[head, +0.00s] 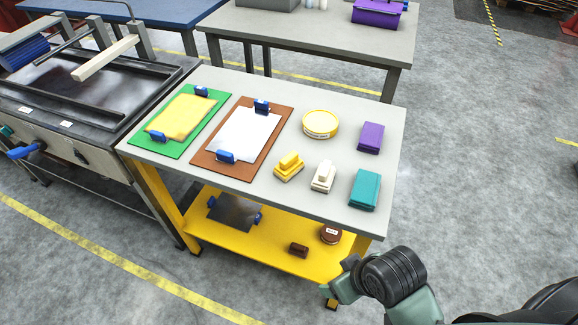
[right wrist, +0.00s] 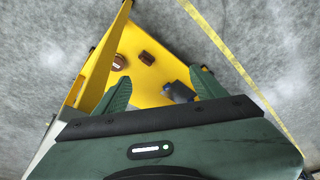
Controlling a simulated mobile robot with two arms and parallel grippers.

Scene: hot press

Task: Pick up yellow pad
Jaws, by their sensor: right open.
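A yellow pad with a raised yellow grip (head: 289,167) sits on the grey table top (head: 225,85), near its front edge. A similar white pad (head: 323,177) stands to its right. My right gripper (right wrist: 163,86) is open and empty in the right wrist view, its two green fingers spread above the yellow lower shelf (right wrist: 140,75). In the head view my right arm comes in from the bottom right and ends low, beyond the table's front right corner, well apart from the yellow pad. The yellow pad is outside the right wrist view. My left gripper is not in view.
A round yellow tin (head: 320,124), a purple block (head: 370,137) and a teal block (head: 364,189) surround the pads. Green (head: 150,148) and brown (head: 208,157) clipped boards lie left. A press (head: 95,80) adjoins the table. The lower shelf holds small items.

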